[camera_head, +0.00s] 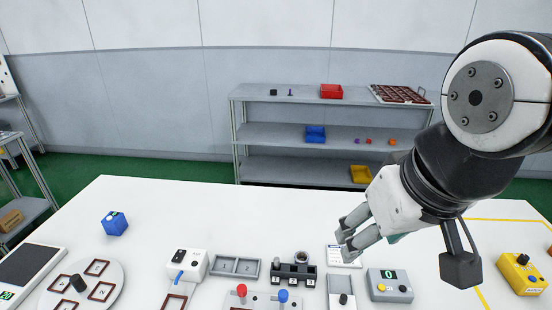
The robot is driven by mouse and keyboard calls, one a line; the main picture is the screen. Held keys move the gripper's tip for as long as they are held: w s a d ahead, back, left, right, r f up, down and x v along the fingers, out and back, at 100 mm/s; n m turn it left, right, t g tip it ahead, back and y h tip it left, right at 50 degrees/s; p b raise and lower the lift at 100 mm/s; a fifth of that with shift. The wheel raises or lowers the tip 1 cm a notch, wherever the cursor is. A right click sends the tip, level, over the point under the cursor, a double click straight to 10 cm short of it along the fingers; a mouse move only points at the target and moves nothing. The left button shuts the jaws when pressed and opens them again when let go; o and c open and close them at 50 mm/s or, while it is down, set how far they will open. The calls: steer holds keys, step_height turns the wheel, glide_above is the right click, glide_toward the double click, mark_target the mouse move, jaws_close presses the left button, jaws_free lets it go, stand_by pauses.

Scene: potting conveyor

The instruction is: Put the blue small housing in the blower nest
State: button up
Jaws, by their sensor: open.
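The blue small housing (115,223) is a blue cube with a pale mark on its top, standing alone on the left part of the white table. A white device with a blue nozzle (187,266) stands at the front, right of the housing. The brown-framed square (174,302) before it looks like the blower nest; it is partly cut off by the lower picture edge, and the part I see looks empty. My gripper (348,239) is above the right half of the table, far right of the housing, with its fingers apart and nothing seen between them.
A round white plate (111,289) with brown-framed squares and a black knob is front left.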

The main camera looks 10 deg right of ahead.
steer(key=shift+s, duration=0.3)
steer(key=c, duration=0.3)
steer(key=m+g, duration=0.5)
glide_above(302, 255)
steer(key=s, duration=0.2)
steer(key=shift+y, duration=0.3)
steer(key=f, duration=2.6)
steer(key=shift+s+a+f+b, duration=0.2)
steer(key=shift+f+b, duration=0.1)
steer(key=shift+b, duration=0.1)
steer(key=shift+c, duration=0.2)
steer(key=shift+w+f, duration=0.2)
steer(key=shift+f, duration=0.7)
steer(key=shift+w+f, duration=0.2)
steer(key=shift+f, duration=0.75)
steer(key=shift+w+f, duration=0.2)
steer(key=shift+f, duration=0.7)
steer(key=c, duration=0.5)
steer(key=shift+c, duration=0.2)
